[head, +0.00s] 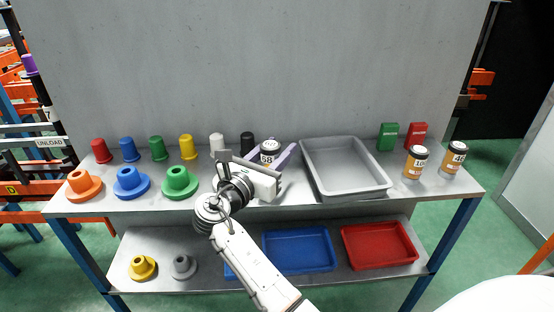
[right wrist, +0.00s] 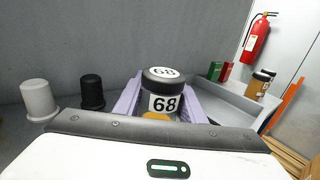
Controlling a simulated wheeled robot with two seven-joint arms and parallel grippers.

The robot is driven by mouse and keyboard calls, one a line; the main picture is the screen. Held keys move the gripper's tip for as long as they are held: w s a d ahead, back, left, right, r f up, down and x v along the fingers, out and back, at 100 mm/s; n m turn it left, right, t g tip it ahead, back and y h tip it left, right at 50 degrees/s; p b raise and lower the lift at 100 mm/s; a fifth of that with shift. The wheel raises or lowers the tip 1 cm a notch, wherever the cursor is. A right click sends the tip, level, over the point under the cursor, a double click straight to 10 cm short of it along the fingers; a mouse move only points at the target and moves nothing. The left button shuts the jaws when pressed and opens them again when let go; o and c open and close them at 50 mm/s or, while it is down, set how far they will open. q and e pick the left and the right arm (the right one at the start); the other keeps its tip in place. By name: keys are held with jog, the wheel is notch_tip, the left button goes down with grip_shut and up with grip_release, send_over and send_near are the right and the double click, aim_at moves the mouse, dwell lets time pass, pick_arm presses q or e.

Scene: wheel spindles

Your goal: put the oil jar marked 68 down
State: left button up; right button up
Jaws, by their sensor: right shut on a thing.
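The oil jar marked 68 (head: 269,148) has a black lid, a white label and a patch of orange-brown low on its body. It is upright over the bench top, between the black spindle and the grey tray. In the right wrist view the jar (right wrist: 161,97) stands between the purple fingers. My right gripper (head: 268,157) is shut on it, with a finger on each side. The jar's base is hidden, so I cannot tell whether it touches the bench. My left gripper is not in view.
The grey tray (head: 345,170) is empty, close on the right. The black spindle (head: 247,140) and white spindle (head: 217,143) are close on the left. Jars marked 10 (head: 416,163) and 46 (head: 454,158) stand at the right end. Blue (head: 298,250) and red (head: 379,246) trays lie below.

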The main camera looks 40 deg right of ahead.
notch_tip(320, 180, down, 2)
jog(key=shift+f, duration=0.4)
jog(key=o, duration=1.1)
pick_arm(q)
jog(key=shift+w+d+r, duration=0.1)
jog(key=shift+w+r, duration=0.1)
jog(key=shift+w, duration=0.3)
